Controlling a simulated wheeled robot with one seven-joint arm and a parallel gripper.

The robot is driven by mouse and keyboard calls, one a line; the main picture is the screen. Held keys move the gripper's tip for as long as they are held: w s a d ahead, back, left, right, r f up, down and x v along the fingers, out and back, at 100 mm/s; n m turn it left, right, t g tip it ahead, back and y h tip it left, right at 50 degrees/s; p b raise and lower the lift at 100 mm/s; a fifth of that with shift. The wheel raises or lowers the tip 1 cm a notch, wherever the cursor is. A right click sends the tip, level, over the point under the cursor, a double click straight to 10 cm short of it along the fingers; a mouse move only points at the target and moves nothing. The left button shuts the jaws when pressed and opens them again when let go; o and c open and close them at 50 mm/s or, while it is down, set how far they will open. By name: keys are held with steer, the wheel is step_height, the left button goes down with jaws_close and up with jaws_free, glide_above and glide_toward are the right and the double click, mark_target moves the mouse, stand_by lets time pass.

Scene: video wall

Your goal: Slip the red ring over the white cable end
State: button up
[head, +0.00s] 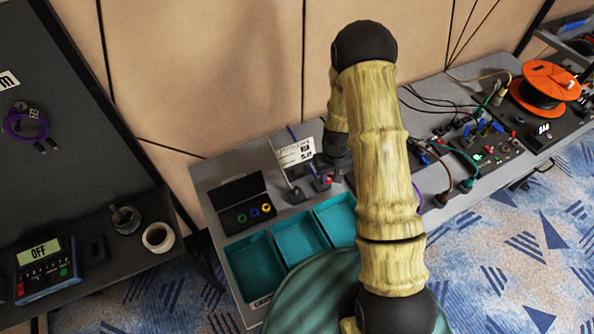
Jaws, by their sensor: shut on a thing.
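My gripper (331,174) is small in the head view, at the back of the grey bench below the dark wrist, partly hidden by my own arm. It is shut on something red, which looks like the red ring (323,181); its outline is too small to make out. A pale thin cable (279,165) runs down into a black holder (295,195) just left of the gripper; this may be the white cable, but its end is not clear. A blue cable comes down beside it. I cannot tell whether the ring touches any cable.
An open black case (241,202) with green, blue and yellow rings lies left of the gripper. Teal bins (254,268) stand in front. A white label card (297,151) stands behind the holders. Cables, plugs and an orange reel (550,80) crowd the bench to the right.

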steer(key=w+a+f+n+b, duration=0.2)
steer(key=a+n, duration=0.3)
steer(key=n, duration=0.7)
steer(key=w+a+f+n+b, duration=0.2)
steer(key=w+a+n+b, duration=0.1)
steer(key=n, duration=0.9)
steer(key=shift+w+a+b, duration=0.15)
steer(key=shift+a+b, duration=0.7)
steer(key=shift+a, duration=0.1)
steer(key=shift+f, duration=0.1)
steer(key=shift+f+b, duration=2)
steer(key=shift+f, duration=0.9)
steer(key=shift+f+b, duration=1)
steer(key=shift+f, duration=0.6)
steer(key=o, duration=1)
